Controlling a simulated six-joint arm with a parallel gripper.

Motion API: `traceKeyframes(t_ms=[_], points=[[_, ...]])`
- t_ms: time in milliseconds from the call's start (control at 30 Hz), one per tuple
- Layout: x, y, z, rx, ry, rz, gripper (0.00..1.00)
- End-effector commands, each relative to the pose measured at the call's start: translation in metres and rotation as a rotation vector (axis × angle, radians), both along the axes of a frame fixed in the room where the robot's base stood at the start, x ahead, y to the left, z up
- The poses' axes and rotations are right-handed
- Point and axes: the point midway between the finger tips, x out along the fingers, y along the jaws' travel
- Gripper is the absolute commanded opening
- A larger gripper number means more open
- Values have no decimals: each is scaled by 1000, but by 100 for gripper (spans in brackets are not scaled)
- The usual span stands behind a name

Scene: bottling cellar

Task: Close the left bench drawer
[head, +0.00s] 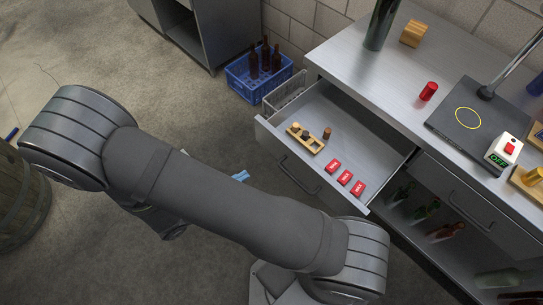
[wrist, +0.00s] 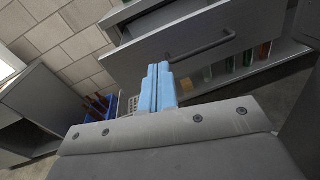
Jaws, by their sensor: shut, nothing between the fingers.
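The left bench drawer (head: 345,120) is pulled out from the steel bench in the head view. Its front panel with a bar handle (head: 298,177) faces my arm. In it lie a wooden rack with stoppers (head: 305,138) and three red labelled packs (head: 345,178). My gripper's blue fingertips (head: 240,175) show partly beyond my arm, left of the drawer front. In the wrist view the blue fingers (wrist: 158,88) are together and empty. The drawer front (wrist: 130,62) and its handle (wrist: 205,46) appear beyond them. I cannot tell whether the fingers touch the front.
A blue crate of brown bottles (head: 258,72) and a grey basket (head: 285,92) stand on the floor behind the drawer. A right drawer (head: 465,195) is shut above a bottle shelf (head: 425,215). A barrel (head: 20,205) stands at the left.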

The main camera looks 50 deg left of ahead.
Motion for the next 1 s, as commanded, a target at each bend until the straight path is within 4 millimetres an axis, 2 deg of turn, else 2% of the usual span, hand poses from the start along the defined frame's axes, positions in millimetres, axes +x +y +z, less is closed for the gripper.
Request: traceKeyframes(t_ms=[33,100,200,333,567,1000], points=[[-1,4,-16,-27,-12,25,0],[-2,8,-34,-55,-22,56,0],[-3,13,-56,-89,-33,91,0],[-4,16,-72,-116,-40,118,0],[7,17,-78,-125,-43,126,0],[80,16,-77,-125,-43,121,0]])
